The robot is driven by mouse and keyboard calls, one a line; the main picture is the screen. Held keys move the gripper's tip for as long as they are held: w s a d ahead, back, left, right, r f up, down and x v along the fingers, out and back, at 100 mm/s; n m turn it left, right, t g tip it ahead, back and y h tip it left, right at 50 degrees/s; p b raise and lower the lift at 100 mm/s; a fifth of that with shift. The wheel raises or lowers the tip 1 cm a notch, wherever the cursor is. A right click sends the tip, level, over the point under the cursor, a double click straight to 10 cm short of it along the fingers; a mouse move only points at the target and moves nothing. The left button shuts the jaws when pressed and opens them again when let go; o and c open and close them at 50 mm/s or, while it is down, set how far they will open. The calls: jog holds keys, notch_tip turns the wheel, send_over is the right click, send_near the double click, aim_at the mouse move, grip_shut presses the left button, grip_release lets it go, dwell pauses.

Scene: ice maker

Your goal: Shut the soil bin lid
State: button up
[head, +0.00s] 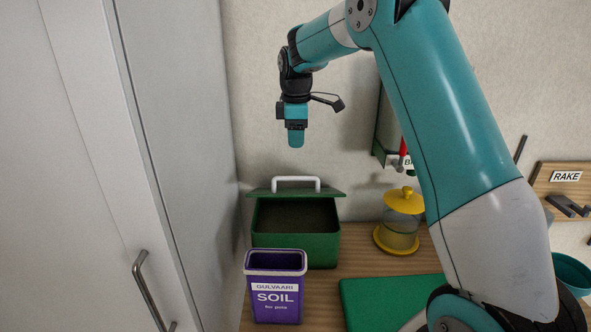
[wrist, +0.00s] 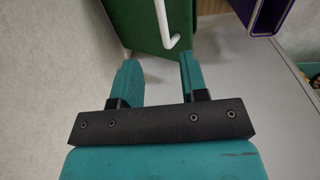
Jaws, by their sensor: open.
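The green soil bin (head: 295,250) stands on the wooden worktop against the back wall, with dark contents inside. Its green lid (head: 258,193) is up at the back, and a white handle (head: 295,180) rises from it. My gripper (head: 296,140) is open and empty, pointing down in the air above the lid, apart from it. In the wrist view, my gripper's two teal fingers (wrist: 160,72) are spread. The white handle (wrist: 174,41) shows beyond the right fingertip, beside a green surface (wrist: 155,22) of the bin or lid; I cannot tell which.
A purple box labelled SOIL (head: 275,290) stands just in front of the bin. A yellow-topped clear jar (head: 402,225) and a green mat (head: 390,298) are to the right. A tall grey cabinet (head: 170,150) closes off the left side. A rake sign (head: 566,177) hangs at right.

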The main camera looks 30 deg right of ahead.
jog(key=f, duration=0.3)
jog(key=f+p, duration=0.1)
jog(key=f, duration=0.3)
jog(key=f+p, duration=0.1)
jog(key=f, duration=0.3)
jog(key=shift+w+d, duration=0.25)
jog(key=shift+w, duration=0.15)
jog(key=shift+f, duration=0.1)
grip_shut()
